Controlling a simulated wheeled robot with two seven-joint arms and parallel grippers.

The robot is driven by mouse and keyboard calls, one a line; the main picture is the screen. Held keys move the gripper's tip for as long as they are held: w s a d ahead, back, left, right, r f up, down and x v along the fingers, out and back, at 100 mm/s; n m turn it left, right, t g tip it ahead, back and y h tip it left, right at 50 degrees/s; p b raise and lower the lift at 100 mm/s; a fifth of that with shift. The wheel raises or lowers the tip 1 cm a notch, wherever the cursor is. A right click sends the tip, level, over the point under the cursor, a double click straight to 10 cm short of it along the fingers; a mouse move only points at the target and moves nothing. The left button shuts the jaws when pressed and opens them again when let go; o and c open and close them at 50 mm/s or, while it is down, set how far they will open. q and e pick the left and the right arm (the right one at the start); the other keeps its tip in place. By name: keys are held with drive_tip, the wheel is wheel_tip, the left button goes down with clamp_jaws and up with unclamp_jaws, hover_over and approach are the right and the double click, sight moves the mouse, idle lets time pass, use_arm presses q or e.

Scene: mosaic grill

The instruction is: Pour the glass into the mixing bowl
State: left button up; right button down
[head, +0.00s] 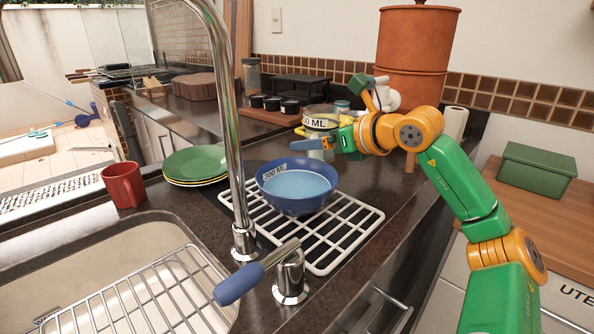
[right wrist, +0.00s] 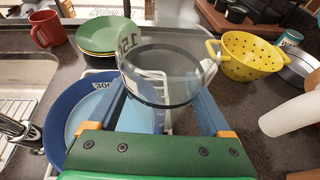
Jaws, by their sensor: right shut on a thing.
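The blue mixing bowl (head: 275,198) stands upright on a white wire rack, with a paler blue surface inside and a label reading 300 ML. It also shows at the lower left of the right wrist view (right wrist: 63,112). My right gripper (head: 312,144) is shut on a clear glass (right wrist: 165,62), which sits between its two fingers. The glass (head: 318,124) is behind and above the bowl in the head view and bears a partly visible volume label. Whether it holds liquid I cannot tell. My left gripper is out of view.
A tall tap (head: 236,150) rises in front, left of the bowl. Stacked plates (head: 195,163) and a red mug (head: 123,186) stand left. A yellow colander (right wrist: 246,58) is beyond the glass. The white rack (head: 350,222) is bare right of the bowl.

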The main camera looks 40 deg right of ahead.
drive_tip(key=shift+r+p, duration=2.15)
drive_tip(key=shift+r, duration=0.05)
drive_tip(key=shift+f, duration=0.2)
